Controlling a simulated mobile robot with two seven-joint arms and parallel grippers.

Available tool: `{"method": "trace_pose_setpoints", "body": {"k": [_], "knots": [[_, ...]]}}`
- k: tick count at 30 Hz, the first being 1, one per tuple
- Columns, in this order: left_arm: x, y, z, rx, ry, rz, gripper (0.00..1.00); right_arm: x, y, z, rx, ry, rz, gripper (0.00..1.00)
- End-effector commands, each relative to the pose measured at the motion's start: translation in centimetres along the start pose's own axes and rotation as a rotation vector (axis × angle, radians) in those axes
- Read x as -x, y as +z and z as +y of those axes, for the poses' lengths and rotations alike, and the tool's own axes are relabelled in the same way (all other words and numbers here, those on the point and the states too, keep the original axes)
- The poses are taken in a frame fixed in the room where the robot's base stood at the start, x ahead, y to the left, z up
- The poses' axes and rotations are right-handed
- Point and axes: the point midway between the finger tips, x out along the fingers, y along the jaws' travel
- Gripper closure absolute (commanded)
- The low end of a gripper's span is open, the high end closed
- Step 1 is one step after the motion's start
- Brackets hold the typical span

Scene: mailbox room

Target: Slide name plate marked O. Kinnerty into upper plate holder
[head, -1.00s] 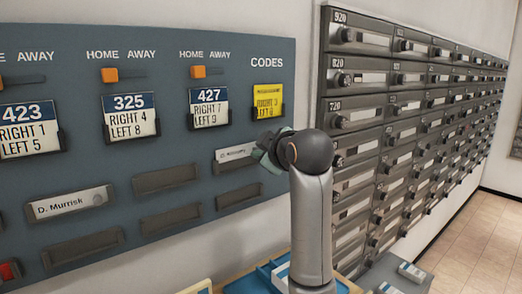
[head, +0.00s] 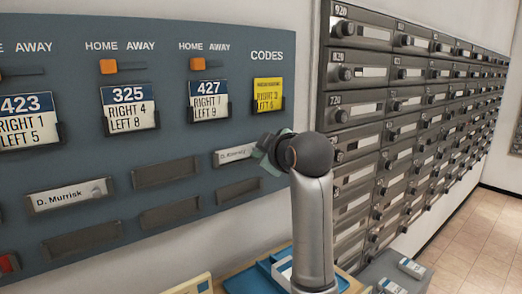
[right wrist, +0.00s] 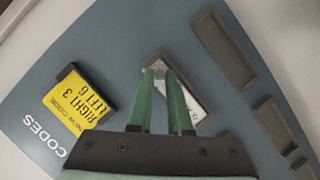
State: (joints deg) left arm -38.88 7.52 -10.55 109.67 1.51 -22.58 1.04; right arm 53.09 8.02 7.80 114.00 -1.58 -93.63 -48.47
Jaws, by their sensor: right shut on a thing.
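The white name plate (head: 233,155) is at the upper plate holder, the right one of the upper row on the blue-grey board. Its lettering is too small to read fully. My right gripper (head: 262,151) is shut on it, near its right end. In the right wrist view the fingertips (right wrist: 163,68) are on the plate (right wrist: 190,103), which lies within or just in front of the holder's dark rim (right wrist: 207,119). I cannot tell whether it is fully seated. The fingers hide part of it. My left gripper is not in view.
An empty holder (head: 238,191) sits below, and others (head: 165,173) are to the left. A D. Murrisk plate (head: 68,197) is in its holder. A yellow codes card (head: 267,94) hangs above the gripper. Mailboxes (head: 357,105) stand to the right, and a blue tray (head: 246,278) below.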

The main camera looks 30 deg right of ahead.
Motion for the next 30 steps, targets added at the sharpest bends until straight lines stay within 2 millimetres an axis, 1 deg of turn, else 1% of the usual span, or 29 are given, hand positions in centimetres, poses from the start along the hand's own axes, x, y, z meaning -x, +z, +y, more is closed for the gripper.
{"method": "trace_pose_setpoints", "body": {"k": [7,8,16,17,22,28,29,30], "knots": [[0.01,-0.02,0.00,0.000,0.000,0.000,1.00,0.01,-0.01,0.03,0.000,0.001,0.000,1.00],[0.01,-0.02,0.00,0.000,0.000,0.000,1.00,0.01,-0.01,0.03,0.000,0.001,0.000,0.81],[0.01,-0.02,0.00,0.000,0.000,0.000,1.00,0.01,-0.01,0.04,0.000,0.001,0.000,0.51],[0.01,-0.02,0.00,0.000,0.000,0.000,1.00,0.01,-0.01,0.04,0.000,0.001,0.000,0.48],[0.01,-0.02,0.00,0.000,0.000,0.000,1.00,0.01,-0.01,0.04,0.000,0.000,0.000,0.48],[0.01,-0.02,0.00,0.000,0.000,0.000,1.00,0.01,-0.01,0.02,0.000,0.000,0.000,0.26],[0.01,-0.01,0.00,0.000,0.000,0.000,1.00,0.01,-0.01,0.03,0.000,0.000,0.000,0.23],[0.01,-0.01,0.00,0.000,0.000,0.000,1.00,0.01,-0.01,0.03,0.000,0.000,0.000,0.23]]}}
